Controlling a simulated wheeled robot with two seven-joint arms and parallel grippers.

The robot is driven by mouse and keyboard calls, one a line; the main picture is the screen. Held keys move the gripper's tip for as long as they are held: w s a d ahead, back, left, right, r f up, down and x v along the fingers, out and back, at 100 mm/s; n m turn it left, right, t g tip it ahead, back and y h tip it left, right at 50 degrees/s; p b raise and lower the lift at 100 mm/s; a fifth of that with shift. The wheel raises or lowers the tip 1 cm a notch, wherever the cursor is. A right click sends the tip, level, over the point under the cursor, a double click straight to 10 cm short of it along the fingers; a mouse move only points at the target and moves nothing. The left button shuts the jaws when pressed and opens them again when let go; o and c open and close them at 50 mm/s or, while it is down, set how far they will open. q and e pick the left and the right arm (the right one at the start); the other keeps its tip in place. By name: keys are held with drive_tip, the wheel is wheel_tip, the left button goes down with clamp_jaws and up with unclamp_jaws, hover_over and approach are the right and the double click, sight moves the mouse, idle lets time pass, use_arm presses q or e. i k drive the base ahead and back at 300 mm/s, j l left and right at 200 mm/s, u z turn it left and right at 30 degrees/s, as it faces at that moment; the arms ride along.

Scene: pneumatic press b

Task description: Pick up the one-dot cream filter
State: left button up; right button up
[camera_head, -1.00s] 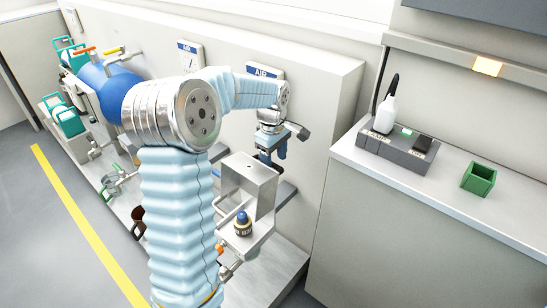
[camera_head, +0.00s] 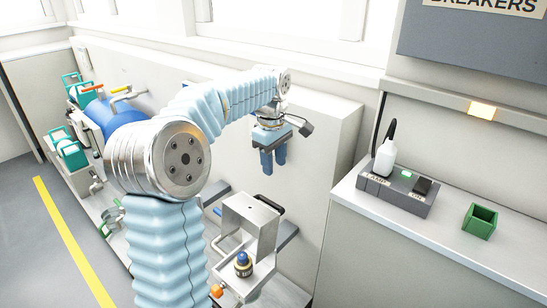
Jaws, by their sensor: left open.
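My left gripper (camera_head: 272,165) hangs fingers-down in front of the pale wall, above and a little right of the metal bracket. Its two blue fingers are apart, with nothing between them. A small round piece (camera_head: 243,264) with a blue domed top and a dark and cream body stands upright on the bracket's metal shelf, well below the gripper. I cannot make out any dots, nor tell whether it is the one-dot cream filter. My right gripper is out of view.
The metal bracket (camera_head: 246,228) has an upright plate behind the shelf. A blue tank (camera_head: 111,114) and valves are at left. The counter's front is clear.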

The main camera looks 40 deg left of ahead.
sight(244, 266)
drive_tip(key=k, duration=1)
